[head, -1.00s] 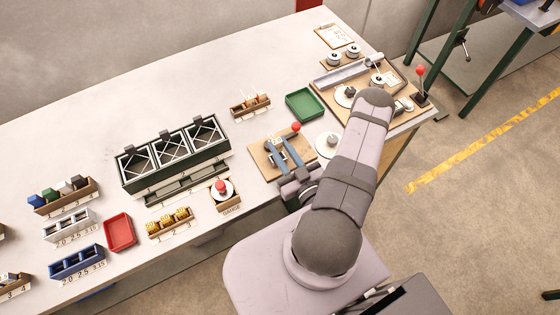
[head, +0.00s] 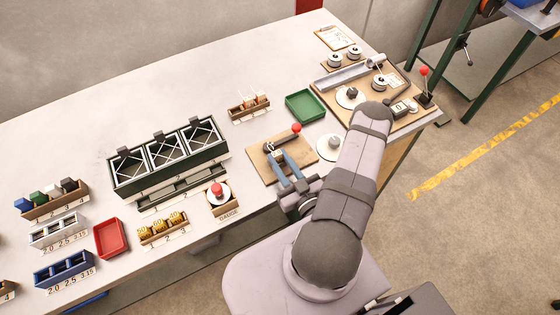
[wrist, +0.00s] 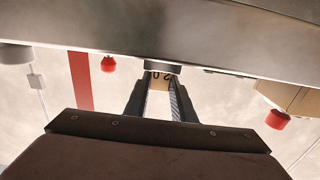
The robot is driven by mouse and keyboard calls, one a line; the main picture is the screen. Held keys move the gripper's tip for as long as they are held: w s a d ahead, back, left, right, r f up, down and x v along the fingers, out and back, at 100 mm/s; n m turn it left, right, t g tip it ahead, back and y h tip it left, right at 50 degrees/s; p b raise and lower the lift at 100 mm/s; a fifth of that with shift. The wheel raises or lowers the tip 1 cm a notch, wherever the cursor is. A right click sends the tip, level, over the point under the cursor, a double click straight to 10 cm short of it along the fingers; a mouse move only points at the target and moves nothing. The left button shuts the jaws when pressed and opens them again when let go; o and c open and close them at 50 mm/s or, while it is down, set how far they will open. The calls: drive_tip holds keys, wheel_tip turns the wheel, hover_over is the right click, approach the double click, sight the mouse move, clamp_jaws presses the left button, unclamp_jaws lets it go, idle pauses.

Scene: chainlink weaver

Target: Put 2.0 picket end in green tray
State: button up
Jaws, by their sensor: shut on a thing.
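My gripper (head: 279,151) is low over the wooden board (head: 262,168) on the bench, by the black lever (head: 284,137) with a red knob. Its blue-grey fingers are close together. In the wrist view my gripper (wrist: 161,78) is shut on a small tan piece, the picket end (wrist: 160,82), with dark marks that look like an upside-down 2 and 0. The piece is too small to make out in the head view. The green tray (head: 288,98) is empty and lies behind the board, a little to its right.
A small wooden rack (head: 235,112) is left of the green tray. A dark green three-bay rack (head: 125,189) is further left.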

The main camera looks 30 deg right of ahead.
drive_tip(key=shift+f, duration=0.2)
drive_tip(key=o, duration=1)
drive_tip(key=shift+s, duration=3.65)
drive_tip(key=shift+o, duration=0.7)
